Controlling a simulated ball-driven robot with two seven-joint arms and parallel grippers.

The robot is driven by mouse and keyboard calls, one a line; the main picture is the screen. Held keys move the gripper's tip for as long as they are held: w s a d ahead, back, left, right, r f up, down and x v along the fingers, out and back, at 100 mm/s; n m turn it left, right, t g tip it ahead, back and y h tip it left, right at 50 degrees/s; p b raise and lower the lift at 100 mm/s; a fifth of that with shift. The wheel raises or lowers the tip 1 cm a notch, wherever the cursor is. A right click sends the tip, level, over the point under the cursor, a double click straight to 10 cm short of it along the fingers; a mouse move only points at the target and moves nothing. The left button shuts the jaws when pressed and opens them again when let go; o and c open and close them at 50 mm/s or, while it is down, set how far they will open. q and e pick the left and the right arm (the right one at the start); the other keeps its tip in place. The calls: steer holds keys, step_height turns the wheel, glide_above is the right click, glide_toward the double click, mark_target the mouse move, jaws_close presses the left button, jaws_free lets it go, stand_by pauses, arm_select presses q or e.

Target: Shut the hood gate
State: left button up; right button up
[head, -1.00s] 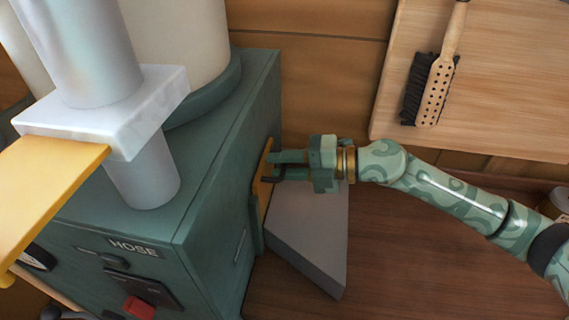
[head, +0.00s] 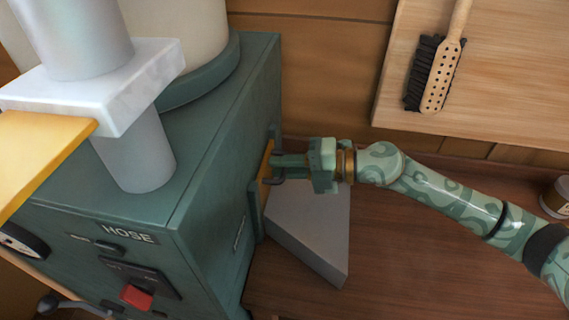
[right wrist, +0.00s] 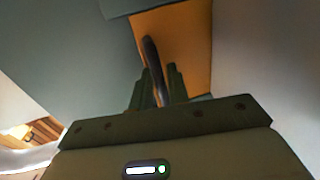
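A yellow gate plate (head: 266,172) with a dark handle (head: 277,177) stands at the side of the green machine, by the grey wedge-shaped hood (head: 310,232). My right gripper (head: 280,168) reaches in from the right, with its fingertips at the handle. In the right wrist view the fingers (right wrist: 158,88) close around the dark handle (right wrist: 152,65), in front of the orange-yellow plate (right wrist: 180,45). The fingers hide part of the plate in the head view. My left gripper is not in view.
The green machine (head: 215,190) fills the left, with a "HOSE" label (head: 129,235) and a red switch (head: 137,297). Another yellow plate (head: 40,155) sticks out of a white pipe block (head: 100,90). A brush (head: 437,75) hangs on a pale board. A jar (head: 557,197) stands at right.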

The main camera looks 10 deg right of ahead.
steer(key=shift+o, duration=0.5)
steer(key=v, duration=1.6)
steer(key=shift+d, duration=0.15)
steer(key=shift+r, duration=0.1)
